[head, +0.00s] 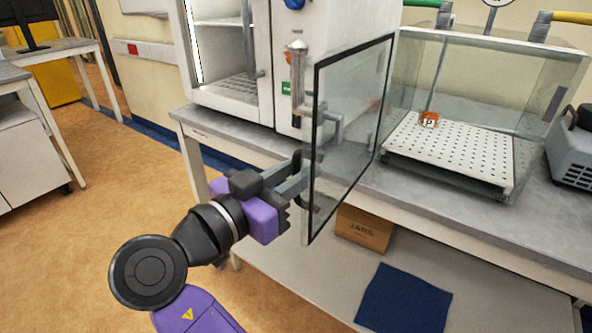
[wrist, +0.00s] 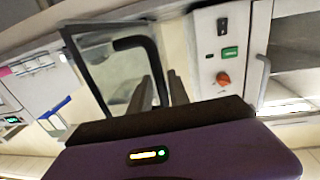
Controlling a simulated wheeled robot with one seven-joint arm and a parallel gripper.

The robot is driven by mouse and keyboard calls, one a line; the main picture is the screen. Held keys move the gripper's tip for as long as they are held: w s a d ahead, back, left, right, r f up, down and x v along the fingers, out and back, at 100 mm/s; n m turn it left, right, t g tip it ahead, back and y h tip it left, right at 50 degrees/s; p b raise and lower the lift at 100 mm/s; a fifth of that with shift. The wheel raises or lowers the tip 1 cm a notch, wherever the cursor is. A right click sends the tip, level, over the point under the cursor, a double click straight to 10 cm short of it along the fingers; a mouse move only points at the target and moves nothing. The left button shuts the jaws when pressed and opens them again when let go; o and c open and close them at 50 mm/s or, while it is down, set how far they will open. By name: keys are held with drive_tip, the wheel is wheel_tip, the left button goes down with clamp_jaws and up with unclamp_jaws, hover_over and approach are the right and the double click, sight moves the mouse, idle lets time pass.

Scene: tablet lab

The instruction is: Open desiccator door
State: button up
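The desiccator (head: 490,110) is a clear box on the bench at the right of the head view. Its glass door (head: 352,120), edged in black, stands swung out from the box toward the front left. The door also shows in the wrist view (wrist: 95,75), with a dark bent handle (wrist: 135,43). My gripper (head: 306,178) is at the door's near edge, by the handle. In the wrist view its fingers (wrist: 158,92) stand close to the handle's lower part. Whether they are shut on it cannot be made out.
Inside the desiccator, a small orange-and-white cube (head: 429,119) sits on a perforated white shelf (head: 455,148). A white cabinet (head: 290,60) stands to its left on the bench (head: 225,130). A cardboard box (head: 364,230) and blue mat (head: 403,300) lie below. Floor at left is clear.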

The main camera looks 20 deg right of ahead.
drive_tip(key=shift+a, duration=0.1)
drive_tip(key=v, duration=0.7)
drive_tip(key=shift+s+a, duration=0.2)
drive_tip(key=shift+s, duration=0.05)
